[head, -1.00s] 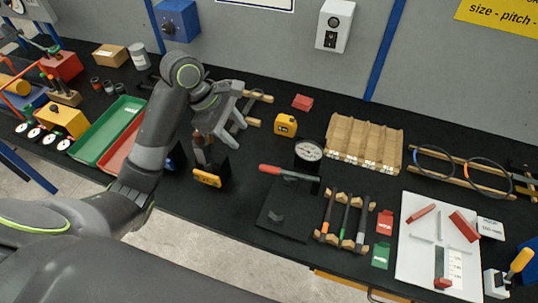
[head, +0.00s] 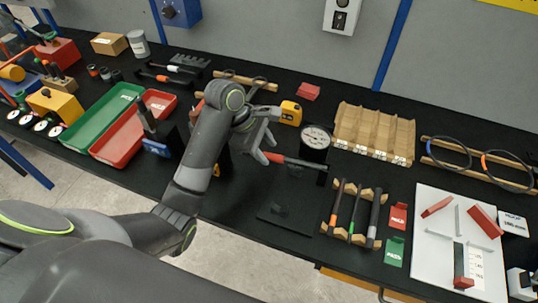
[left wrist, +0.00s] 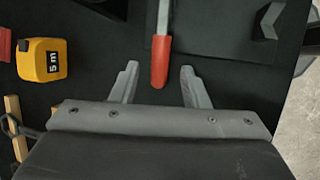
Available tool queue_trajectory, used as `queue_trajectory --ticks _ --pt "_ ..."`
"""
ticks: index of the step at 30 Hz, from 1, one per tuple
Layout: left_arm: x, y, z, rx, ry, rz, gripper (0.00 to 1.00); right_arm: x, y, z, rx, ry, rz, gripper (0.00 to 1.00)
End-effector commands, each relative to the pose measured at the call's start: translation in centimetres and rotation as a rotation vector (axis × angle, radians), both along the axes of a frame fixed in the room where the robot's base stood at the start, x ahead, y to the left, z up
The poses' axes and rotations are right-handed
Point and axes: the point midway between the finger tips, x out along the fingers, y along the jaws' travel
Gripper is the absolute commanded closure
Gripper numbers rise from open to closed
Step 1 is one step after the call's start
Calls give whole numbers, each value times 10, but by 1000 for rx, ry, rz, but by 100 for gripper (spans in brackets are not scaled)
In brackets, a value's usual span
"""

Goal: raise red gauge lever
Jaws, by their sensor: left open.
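The red lever handle (head: 285,159) reaches left from the gauge stand, its red end towards my left gripper. The round white-faced gauge (head: 315,138) stands behind the lever's right part. My left gripper (head: 266,142) is open at the handle's red end. In the left wrist view the red handle (left wrist: 160,62) shows its tip between the two open fingers (left wrist: 159,67), with a gap on either side. A dark base plate (head: 283,215) lies in front of the lever. My right gripper is not in view.
A yellow tape measure (head: 291,113) is just behind the gripper; it also shows in the left wrist view (left wrist: 42,59). A rack of tools (head: 352,213) stands to the right. A wooden tray (head: 374,132) is behind right. A red tray (head: 133,130) lies left.

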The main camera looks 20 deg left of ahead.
Motion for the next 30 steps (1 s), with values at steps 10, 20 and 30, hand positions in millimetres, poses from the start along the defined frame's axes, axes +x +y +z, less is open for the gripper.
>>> queue_trajectory --ticks 10,20,30 --pt "4 -9 -21 1 -1 0 59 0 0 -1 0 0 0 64" --pt "4 -8 -20 1 -1 0 77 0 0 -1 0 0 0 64" --pt "4 -8 -20 1 -1 0 100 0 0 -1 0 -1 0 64"
